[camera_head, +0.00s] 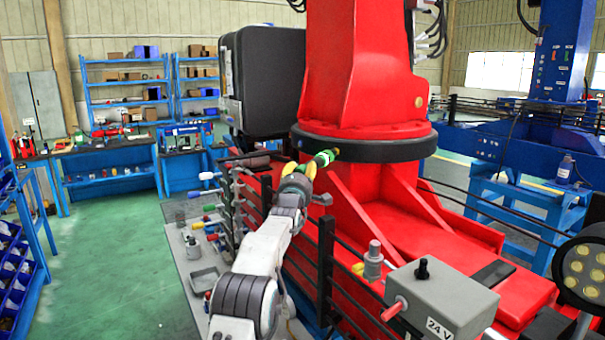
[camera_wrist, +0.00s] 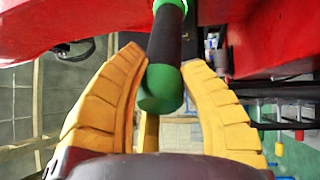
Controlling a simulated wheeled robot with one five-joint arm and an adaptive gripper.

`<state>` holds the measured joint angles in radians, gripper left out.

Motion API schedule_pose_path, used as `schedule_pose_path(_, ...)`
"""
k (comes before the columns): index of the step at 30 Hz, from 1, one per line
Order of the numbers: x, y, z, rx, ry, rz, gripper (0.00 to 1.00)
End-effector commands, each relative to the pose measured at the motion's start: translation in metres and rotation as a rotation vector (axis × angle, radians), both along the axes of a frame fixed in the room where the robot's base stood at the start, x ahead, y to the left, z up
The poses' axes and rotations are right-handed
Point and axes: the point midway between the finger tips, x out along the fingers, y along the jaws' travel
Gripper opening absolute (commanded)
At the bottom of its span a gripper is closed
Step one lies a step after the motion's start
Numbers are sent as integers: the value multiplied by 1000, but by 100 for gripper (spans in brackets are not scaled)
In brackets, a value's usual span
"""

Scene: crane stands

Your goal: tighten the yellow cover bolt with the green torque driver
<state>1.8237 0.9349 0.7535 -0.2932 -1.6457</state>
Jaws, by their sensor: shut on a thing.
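The green torque driver (camera_head: 325,157) has a black middle and green parts; in the wrist view (camera_wrist: 166,45) its rounded green end is towards me. My gripper (camera_head: 306,171) has yellow fingers, one on each side of the driver, and is shut on it. In the wrist view my gripper (camera_wrist: 164,60) holds the handle near its green end, and the far end runs out of the top of the picture. In the head view the driver points right, near the black ring of the red crane. I cannot make out the yellow cover bolt for certain; a small yellow disc (camera_head: 419,101) shows on the red column.
The red crane base (camera_head: 390,200) with its black ring (camera_head: 385,149) is close to the right of my gripper. A grey 24 V box (camera_head: 440,295) stands front right. Green floor (camera_head: 110,250) is clear at left.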

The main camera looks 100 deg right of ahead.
Motion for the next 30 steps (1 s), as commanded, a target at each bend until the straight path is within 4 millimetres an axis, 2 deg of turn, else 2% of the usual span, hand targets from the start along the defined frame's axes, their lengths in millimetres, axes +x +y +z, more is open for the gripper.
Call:
schedule_pose_path(1,0,1,8,-15,5,0,1)
schedule_pose_path(30,-3,-4,9,-15,4,-2,1)
